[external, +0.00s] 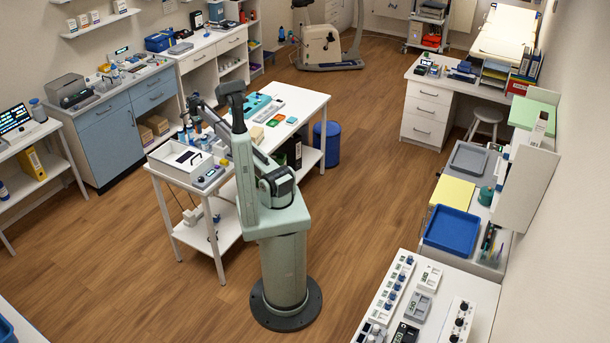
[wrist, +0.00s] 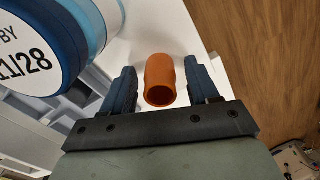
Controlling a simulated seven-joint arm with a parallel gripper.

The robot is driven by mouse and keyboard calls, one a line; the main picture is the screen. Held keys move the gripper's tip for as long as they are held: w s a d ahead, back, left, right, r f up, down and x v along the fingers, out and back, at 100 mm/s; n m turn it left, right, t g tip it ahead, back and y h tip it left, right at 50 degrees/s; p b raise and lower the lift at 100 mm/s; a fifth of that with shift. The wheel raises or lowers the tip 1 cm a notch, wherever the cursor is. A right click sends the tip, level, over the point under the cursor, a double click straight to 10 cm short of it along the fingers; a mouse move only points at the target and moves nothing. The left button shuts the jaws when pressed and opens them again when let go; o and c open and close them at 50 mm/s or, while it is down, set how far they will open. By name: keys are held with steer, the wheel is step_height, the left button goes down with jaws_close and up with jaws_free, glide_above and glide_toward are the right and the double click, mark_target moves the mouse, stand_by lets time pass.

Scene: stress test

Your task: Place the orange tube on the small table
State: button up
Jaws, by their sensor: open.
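In the wrist view the orange tube (wrist: 160,77), a short hollow cylinder with its open end toward the camera, is between the two dark blue fingers of my gripper (wrist: 161,84). The fingers are open, with a visible gap on each side of the tube. A white surface (wrist: 150,22) shows behind the tube; whether the tube touches it I cannot tell. In the external view my arm reaches over a white table with a lower shelf (external: 222,226); the tube cannot be made out there. Which table is the small one is not clear.
A large blue container with a white label (wrist: 35,45) is close to my left finger in the wrist view. Wooden floor (wrist: 270,60) shows at right. A white open box (external: 180,162) and several small items crowd the table. A blue bin (external: 327,143) stands beside it.

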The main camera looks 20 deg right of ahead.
step_height(320, 180, up, 12)
stand_by(0.6)
